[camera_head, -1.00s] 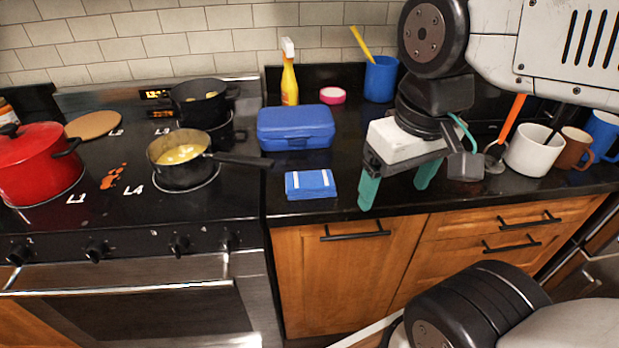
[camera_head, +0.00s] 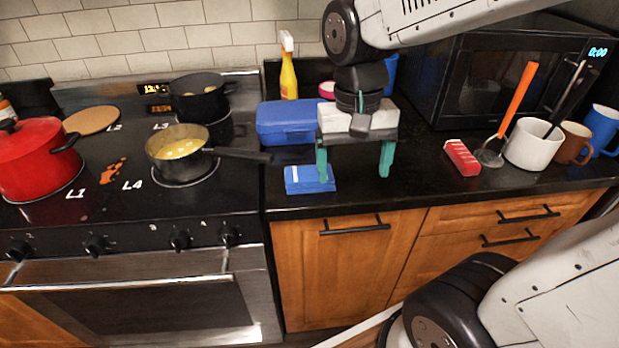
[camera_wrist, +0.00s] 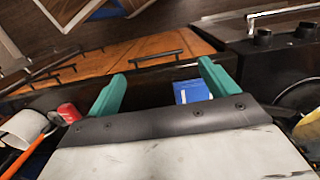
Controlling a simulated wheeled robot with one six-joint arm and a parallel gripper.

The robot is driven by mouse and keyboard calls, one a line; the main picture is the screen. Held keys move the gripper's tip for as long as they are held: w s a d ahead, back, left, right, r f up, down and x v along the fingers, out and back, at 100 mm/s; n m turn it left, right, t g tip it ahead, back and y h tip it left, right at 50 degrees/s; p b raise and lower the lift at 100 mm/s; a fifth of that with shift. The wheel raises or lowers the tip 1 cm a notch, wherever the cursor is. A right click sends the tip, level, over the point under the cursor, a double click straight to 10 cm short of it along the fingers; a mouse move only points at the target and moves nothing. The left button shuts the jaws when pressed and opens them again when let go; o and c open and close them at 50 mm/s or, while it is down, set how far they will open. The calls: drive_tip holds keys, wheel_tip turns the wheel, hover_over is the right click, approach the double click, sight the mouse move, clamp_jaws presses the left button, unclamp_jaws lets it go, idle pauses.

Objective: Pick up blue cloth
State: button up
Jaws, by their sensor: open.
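The blue cloth (camera_head: 306,181) is folded, with white stripes, and lies on the black counter just right of the stove. My gripper (camera_head: 354,162) is open and empty, its two teal fingers pointing down above the counter. The left finger overlaps the cloth's right part in the head view, hiding a little of it. In the wrist view the cloth (camera_wrist: 192,91) shows between the fingers (camera_wrist: 155,85), close to the finger on the right. I cannot tell the exact height of the fingertips over the counter.
A blue box (camera_head: 284,123) stands behind the cloth. A pan (camera_head: 178,150) on the stove points its handle toward the cloth's left side. A red and white block (camera_head: 461,157), a white mug (camera_head: 532,145) and a microwave (camera_head: 500,75) are to the right.

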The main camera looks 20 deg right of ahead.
drive_tip(key=w+a+f+m, duration=0.2)
drive_tip(key=w+f+m, duration=0.2)
drive_tip(key=w+m, duration=0.45)
drive_tip(key=m, duration=0.7)
hover_over(310, 173)
drive_tip(key=shift+s+a+f+t, duration=0.1)
drive_tip(key=shift+s+t, duration=0.15)
drive_tip(key=shift+t, duration=0.05)
drive_tip(key=shift+w+m, duration=0.3)
drive_tip(key=shift+m, duration=0.95)
drive_tip(key=shift+f, duration=0.4)
wheel_tip(310, 173, down, 7)
drive_tip(key=shift+r, duration=0.1)
drive_tip(key=c, duration=1.2)
drive_tip(key=shift+o, duration=0.2)
drive_tip(key=shift+r, duration=0.1)
